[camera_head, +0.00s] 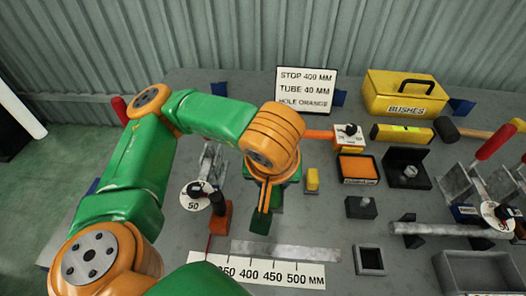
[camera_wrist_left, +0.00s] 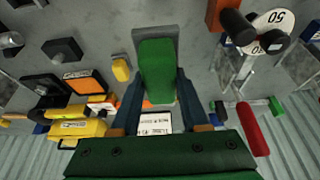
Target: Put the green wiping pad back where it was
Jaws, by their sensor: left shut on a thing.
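The green wiping pad (camera_head: 261,222) hangs under my left gripper (camera_head: 265,198) in the head view, over the middle of the bench. In the left wrist view, the pad (camera_wrist_left: 157,65) lies between the two dark fingers of my left gripper (camera_wrist_left: 157,85), which is shut on it. A flat grey piece shows just beyond the pad's far end there; I cannot tell whether the pad touches it. The pad appears raised or tilted, and its exact gap to the bench is unclear. My right gripper is not in view.
A metal bar (camera_head: 285,250) and a millimetre scale (camera_head: 290,274) lie in front of the pad. A yellow block (camera_head: 312,180), an orange-filled tray (camera_head: 358,168) and a small open grey box (camera_head: 370,260) stand to the right. An orange-based clamp (camera_head: 220,217) stands close left.

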